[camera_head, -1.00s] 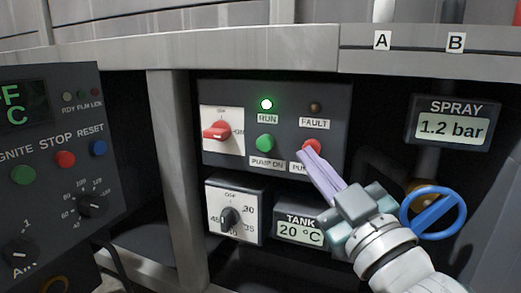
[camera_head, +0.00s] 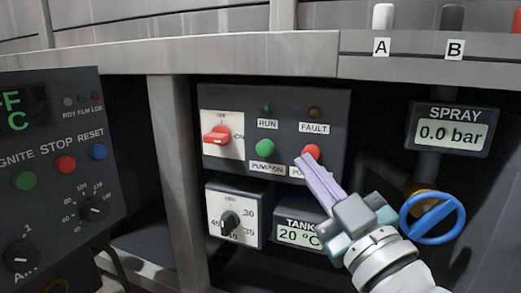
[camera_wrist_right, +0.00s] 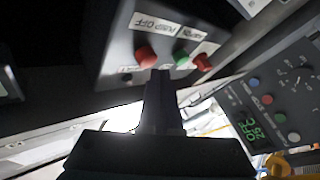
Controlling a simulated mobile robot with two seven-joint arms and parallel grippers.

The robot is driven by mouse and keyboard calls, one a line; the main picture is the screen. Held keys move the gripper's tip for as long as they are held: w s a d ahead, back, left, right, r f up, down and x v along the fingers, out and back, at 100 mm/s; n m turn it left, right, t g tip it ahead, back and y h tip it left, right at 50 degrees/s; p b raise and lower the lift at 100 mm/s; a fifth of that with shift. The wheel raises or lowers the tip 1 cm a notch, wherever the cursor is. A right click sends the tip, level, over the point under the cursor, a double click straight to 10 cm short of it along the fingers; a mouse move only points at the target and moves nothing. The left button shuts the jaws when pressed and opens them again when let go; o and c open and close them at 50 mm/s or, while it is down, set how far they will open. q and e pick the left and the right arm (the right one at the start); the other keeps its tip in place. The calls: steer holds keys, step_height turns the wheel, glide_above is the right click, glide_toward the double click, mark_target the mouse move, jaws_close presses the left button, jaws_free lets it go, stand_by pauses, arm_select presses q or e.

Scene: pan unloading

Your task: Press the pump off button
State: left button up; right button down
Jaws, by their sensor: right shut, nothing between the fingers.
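The red pump off button (camera_head: 312,152) is on the dark pump panel (camera_head: 335,105), right of the green pump on button (camera_head: 265,144). Its label is partly hidden behind my right gripper (camera_head: 302,162), which is shut and empty. The fingertips are just below and left of the red button. In the right wrist view the red button (camera_wrist_right: 146,57) shows just beyond the closed fingers (camera_wrist_right: 160,76); I cannot tell whether they touch it. The RUN lamp (camera_head: 266,109) is dark, and so is the FAULT lamp (camera_head: 314,112). My left gripper is not in view.
The spray display (camera_head: 452,131) reads 0.0 bar. A blue handwheel (camera_head: 433,216) stands close to the right of my right wrist. A red rotary switch (camera_head: 216,136), a black dial (camera_head: 230,222) and the tank display (camera_head: 298,236) are nearby. Another control panel (camera_head: 50,205) is at left.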

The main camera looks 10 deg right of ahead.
steer(key=shift+s+a, duration=0.15)
steer(key=shift+s, duration=0.05)
steer(key=s+a+p, duration=0.1)
steer(key=s, duration=0.1)
steer(key=s+a+p, duration=0.1)
steer(key=s, duration=0.1)
steer(key=shift+a, duration=0.4)
stand_by(0.6)
